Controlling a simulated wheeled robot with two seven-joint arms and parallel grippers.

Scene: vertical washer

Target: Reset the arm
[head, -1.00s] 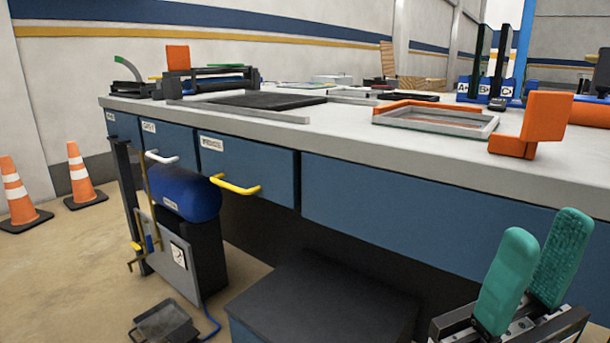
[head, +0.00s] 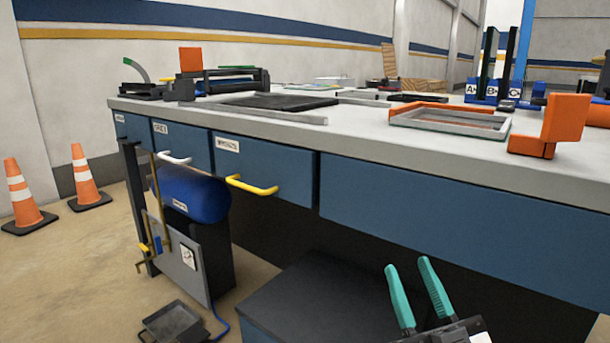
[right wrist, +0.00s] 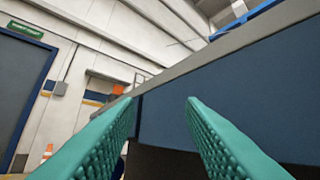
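My right gripper (head: 416,295) is at the lower right of the head view, in front of the workbench and below its top. Its two teal fingers are apart, with nothing between them. In the right wrist view my right gripper (right wrist: 160,115) also shows open and empty, facing the bench's blue front. My left gripper is not in the head view.
The workbench (head: 350,135) has blue drawers, one with a yellow handle (head: 252,186). Orange blocks and a grey frame (head: 450,123) sit on top. A blue tank (head: 195,193) and dark box (head: 320,300) stand below. Traffic cones (head: 25,195) stand at left on open floor.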

